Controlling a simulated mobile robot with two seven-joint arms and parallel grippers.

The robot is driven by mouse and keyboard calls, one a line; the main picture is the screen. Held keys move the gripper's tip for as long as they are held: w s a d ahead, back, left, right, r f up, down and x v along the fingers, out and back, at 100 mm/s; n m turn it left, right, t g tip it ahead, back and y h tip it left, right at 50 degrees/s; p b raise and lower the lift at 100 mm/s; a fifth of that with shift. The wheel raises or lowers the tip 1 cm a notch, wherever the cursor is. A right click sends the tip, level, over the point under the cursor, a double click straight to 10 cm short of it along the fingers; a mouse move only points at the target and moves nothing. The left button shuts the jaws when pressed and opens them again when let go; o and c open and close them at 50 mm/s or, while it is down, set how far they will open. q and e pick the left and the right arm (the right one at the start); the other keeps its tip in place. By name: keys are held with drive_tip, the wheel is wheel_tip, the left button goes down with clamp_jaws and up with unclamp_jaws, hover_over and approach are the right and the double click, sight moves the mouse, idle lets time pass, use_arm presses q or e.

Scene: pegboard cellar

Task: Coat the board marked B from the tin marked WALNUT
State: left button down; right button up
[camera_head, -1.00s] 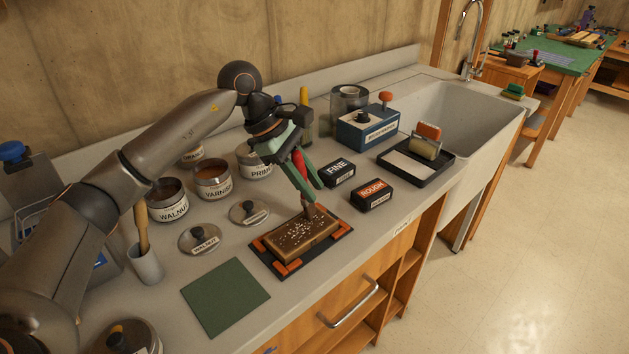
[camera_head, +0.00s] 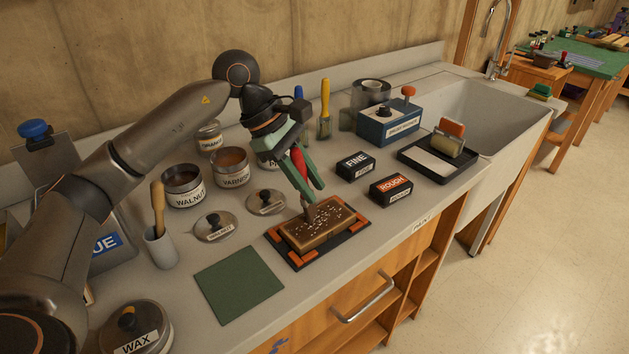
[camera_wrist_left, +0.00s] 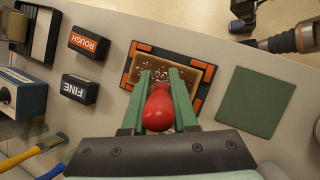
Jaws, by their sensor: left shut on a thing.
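My left gripper (camera_head: 308,185) is shut on a red-handled brush (camera_head: 299,162), its dark tip down at the back edge of the board. The board (camera_head: 325,226) is brown with pale specks and lies in a black holder (camera_head: 352,236) with orange corners; I see no letter B. In the wrist view the red handle (camera_wrist_left: 158,108) sits between the green fingers and the board (camera_wrist_left: 205,72) lies beyond, partly hidden. The open tin marked WALNUT (camera_head: 188,198) stands at the left, dark inside. A lid marked WALNUT (camera_head: 213,228) lies before it.
An open VARNISH tin (camera_head: 234,180) and another, partly hidden tin stand by WALNUT. FINE (camera_head: 356,166) and ROUGH (camera_head: 391,189) blocks lie right of the board. A green mat (camera_head: 239,284) lies in front, a WAX tin (camera_head: 136,338) front left. A sink (camera_head: 490,115) is at right.

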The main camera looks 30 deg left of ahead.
use_arm(q)
drive_tip(key=shift+s+a, duration=0.25)
drive_tip(key=shift+s, duration=0.3)
drive_tip(key=shift+s+a+b, duration=0.9)
drive_tip(key=shift+s+b, duration=0.8)
drive_tip(key=shift+s, duration=0.4)
drive_tip(key=w+d+p, duration=0.5)
drive_tip(key=w+p, duration=0.1)
drive_tip(key=w, duration=0.6)
drive_tip(key=shift+w+p, duration=0.15)
drive_tip(key=shift+p, duration=0.2)
drive_tip(key=shift+r, duration=0.3)
idle(0.4)
